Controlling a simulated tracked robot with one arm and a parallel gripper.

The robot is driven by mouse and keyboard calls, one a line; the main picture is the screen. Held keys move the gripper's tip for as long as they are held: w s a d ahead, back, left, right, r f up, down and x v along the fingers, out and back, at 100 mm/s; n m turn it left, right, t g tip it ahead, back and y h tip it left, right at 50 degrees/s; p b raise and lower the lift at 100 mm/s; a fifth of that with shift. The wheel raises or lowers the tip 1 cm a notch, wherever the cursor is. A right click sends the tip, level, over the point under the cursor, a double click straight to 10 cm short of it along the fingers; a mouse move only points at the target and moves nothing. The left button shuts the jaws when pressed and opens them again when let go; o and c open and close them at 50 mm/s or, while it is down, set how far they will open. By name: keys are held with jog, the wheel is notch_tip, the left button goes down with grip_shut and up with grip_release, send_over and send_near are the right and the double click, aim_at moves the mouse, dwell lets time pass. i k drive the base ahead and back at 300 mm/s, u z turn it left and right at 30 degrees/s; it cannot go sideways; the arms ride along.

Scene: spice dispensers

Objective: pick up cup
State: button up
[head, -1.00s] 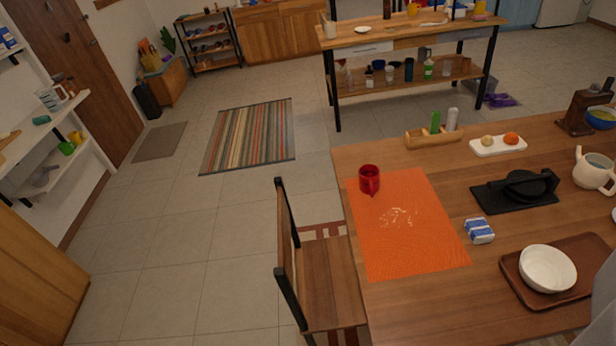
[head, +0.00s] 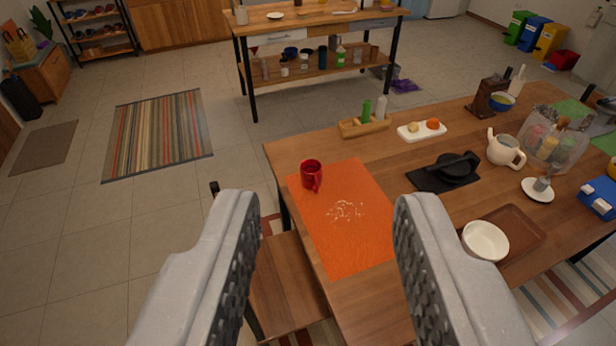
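A red cup (head: 311,175) stands upright at the far left corner of an orange placemat (head: 352,240) on the wooden table. Its handle faces toward me. My gripper (head: 322,215) is open and empty in the foreground, with its two grey fingers wide apart. The cup shows beyond the gap between the fingers, well ahead of them and apart from them. Pale crumbs (head: 346,210) lie on the placemat. The blue-and-white packet seen earlier is out of sight, perhaps behind the right finger.
A wooden chair (head: 285,285) stands at the table's left side. A green-and-white dispenser caddy (head: 363,127), a white tray (head: 422,133), a black press (head: 445,173), a teapot (head: 504,150) and a white bowl (head: 485,240) stand on the table. The placemat's middle has only crumbs.

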aim_at(311, 168)
jog(key=u, duration=0.1)
jog(key=i, duration=1)
jog(key=z, duration=0.1)
